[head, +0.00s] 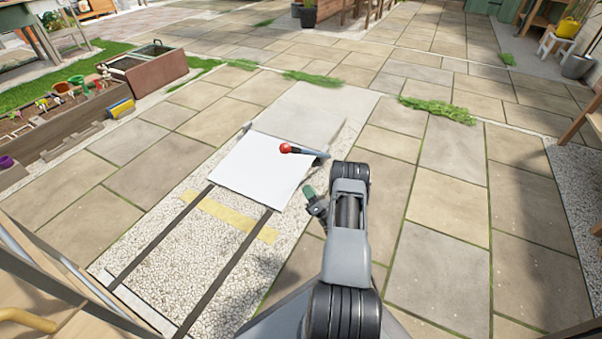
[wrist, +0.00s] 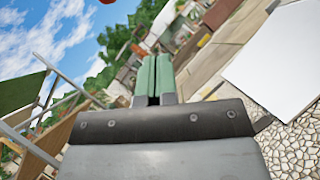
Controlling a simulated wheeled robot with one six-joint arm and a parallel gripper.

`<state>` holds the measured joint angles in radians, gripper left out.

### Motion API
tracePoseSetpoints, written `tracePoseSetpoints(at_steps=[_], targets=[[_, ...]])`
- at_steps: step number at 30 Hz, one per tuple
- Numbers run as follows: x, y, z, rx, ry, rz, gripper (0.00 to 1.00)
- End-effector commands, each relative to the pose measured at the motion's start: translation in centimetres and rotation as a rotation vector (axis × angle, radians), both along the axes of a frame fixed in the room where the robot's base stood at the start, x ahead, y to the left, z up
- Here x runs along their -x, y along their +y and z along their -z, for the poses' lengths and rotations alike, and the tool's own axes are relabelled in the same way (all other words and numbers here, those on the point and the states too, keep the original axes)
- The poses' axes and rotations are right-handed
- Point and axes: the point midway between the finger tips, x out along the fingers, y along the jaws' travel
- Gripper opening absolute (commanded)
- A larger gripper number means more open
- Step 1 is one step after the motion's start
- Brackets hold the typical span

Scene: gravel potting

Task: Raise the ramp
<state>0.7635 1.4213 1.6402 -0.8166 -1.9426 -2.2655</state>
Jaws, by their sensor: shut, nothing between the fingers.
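A white flat panel (head: 262,170), which looks like the ramp, lies at the far end of a gravel strip; I cannot tell its exact tilt. It also shows at the right of the wrist view (wrist: 283,62). A lever (head: 308,152) with a red ball knob (head: 286,148) sticks out over the panel's right far edge. A bit of red (wrist: 107,2), probably the knob, shows at the top edge of the wrist view. My gripper (head: 309,192) is right of the panel and nearer than the lever, apart from the knob. Its green fingers (wrist: 153,78) are shut and empty.
Two dark rails (head: 228,270) and a yellow band (head: 225,215) cross the gravel (head: 180,250) before the panel. A planter box (head: 60,120) stands at left. A wooden structure (head: 50,290) fills the lower left. Open paving (head: 450,200) lies to the right.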

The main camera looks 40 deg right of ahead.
Motion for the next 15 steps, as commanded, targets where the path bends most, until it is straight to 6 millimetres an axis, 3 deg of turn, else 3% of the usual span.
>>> tracePoseSetpoints(at_steps=[15], targets=[[-8.0,0.8,-3.6,0.007,-0.011,-0.002,0.0]])
